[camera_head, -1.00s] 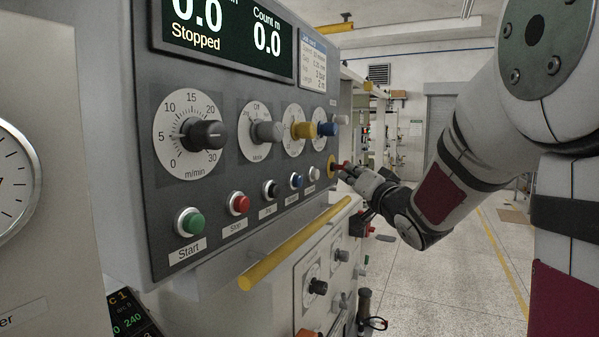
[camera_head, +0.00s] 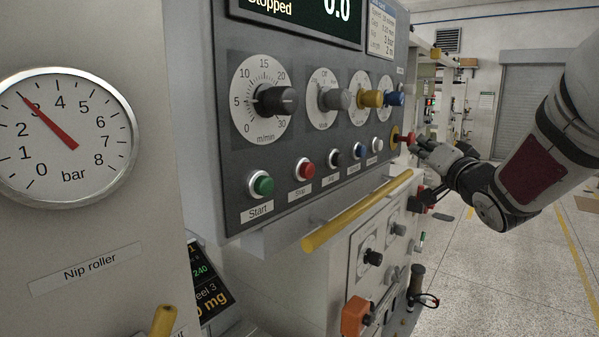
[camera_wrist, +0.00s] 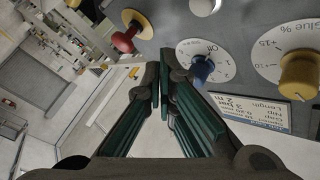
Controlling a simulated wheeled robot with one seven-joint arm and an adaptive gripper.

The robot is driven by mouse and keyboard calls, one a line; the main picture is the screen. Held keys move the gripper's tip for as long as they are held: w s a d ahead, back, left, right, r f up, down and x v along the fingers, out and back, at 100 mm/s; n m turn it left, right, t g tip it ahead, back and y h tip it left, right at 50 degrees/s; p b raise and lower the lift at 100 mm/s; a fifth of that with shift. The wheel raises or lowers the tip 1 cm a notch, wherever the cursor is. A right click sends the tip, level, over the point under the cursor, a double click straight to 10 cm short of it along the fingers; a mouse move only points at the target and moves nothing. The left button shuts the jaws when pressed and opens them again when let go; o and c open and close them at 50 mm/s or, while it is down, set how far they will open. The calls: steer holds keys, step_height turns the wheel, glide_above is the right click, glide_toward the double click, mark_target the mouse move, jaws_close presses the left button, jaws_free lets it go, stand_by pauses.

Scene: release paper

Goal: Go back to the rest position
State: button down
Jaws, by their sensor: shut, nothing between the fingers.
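My gripper (camera_head: 424,146) is at the right of the control panel in the head view, close to the red emergency button (camera_head: 406,138). In the wrist view my gripper (camera_wrist: 160,85) has its green-padded fingers drawn together at the tips, with nothing between them. There the red button (camera_wrist: 126,40) on its yellow base lies up and left of the fingertips, apart from them. The blue knob (camera_wrist: 201,70) is just right of the fingertips.
The grey control panel (camera_head: 215,130) has dials, knobs and a row of buttons, with a yellow rail (camera_head: 355,212) below it. A pressure gauge (camera_head: 68,135) is at the left. Open floor (camera_head: 500,275) lies at the right.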

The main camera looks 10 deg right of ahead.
steer(key=shift+a, duration=0.1)
steer(key=s+a+f+n+g, duration=0.3)
steer(key=s+a, duration=0.4)
steer(key=s, duration=0.3)
steer(key=s+a+f+n+g+y, duration=0.1)
steer(key=s+a+f+n+g, duration=0.2)
steer(key=s+a+f+g, duration=0.3)
steer(key=s+a+f+n+g+y, duration=0.1)
steer(key=s+a+f+n+g, duration=0.1)
steer(key=s+a+f+g, duration=0.3)
steer(key=s+a+f, duration=0.1)
steer(key=s+a, duration=0.3)
steer(key=s, duration=0.4)
steer(key=shift+s+a+f+n, duration=0.35)
steer(key=shift+n, duration=0.05)
